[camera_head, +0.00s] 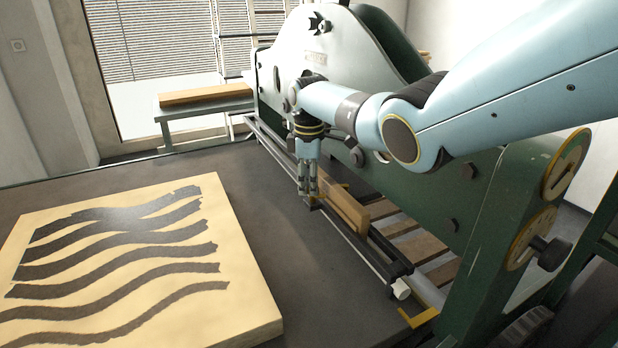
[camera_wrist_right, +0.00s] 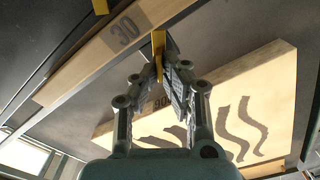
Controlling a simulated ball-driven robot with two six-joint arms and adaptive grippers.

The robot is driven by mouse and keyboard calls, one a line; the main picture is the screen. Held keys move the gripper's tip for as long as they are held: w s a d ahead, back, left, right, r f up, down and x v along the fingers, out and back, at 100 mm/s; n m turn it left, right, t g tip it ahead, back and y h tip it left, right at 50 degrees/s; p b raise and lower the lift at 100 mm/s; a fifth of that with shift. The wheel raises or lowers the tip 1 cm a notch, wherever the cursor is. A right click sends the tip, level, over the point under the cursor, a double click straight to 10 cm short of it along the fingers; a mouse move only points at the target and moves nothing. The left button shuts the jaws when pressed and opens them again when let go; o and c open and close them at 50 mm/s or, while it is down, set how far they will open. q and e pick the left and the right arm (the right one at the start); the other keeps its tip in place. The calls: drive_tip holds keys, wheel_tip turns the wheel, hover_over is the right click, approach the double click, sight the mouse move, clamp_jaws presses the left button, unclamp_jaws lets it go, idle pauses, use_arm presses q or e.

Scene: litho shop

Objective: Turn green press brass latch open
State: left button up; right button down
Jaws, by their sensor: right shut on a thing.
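The green press (camera_head: 410,190) fills the right half of the head view, with a pale grey-green side plate at its top. My right gripper (camera_head: 308,192) points down at the press bed's near edge, beside a wooden bar. In the right wrist view its fingers (camera_wrist_right: 164,62) are shut on the brass latch (camera_wrist_right: 158,42), a narrow yellow piece standing at the edge of the bar. The fingers hide part of the latch, and in the head view it is mostly hidden. My left gripper is not in view.
A thick pale stone (camera_head: 246,290) with dark wavy stripes lies on the dark table at left. The wooden bar (camera_wrist_right: 75,70) carries a "30" mark. A yellow bracket (camera_head: 420,318) and a white-ended rod (camera_head: 401,289) are at the bed's near end. Dark table between stone and press is clear.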

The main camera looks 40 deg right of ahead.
drive_tip(key=m, duration=0.2)
drive_tip(key=m+p, duration=0.1)
drive_tip(key=m, duration=0.2)
drive_tip(key=shift+w+d+r+m+p, duration=0.1)
drive_tip(key=shift+d+r+m+p, duration=0.05)
drive_tip(key=shift+d+m+p, duration=0.2)
drive_tip(key=m+p, duration=0.1)
drive_tip(key=m, duration=0.4)
drive_tip(key=shift+d+m, duration=0.15)
drive_tip(key=shift+m, duration=0.5)
drive_tip(key=c, duration=1.5)
unclamp_jaws()
wheel_tip(320, 180, up, 12)
drive_tip(key=shift+f, duration=0.1)
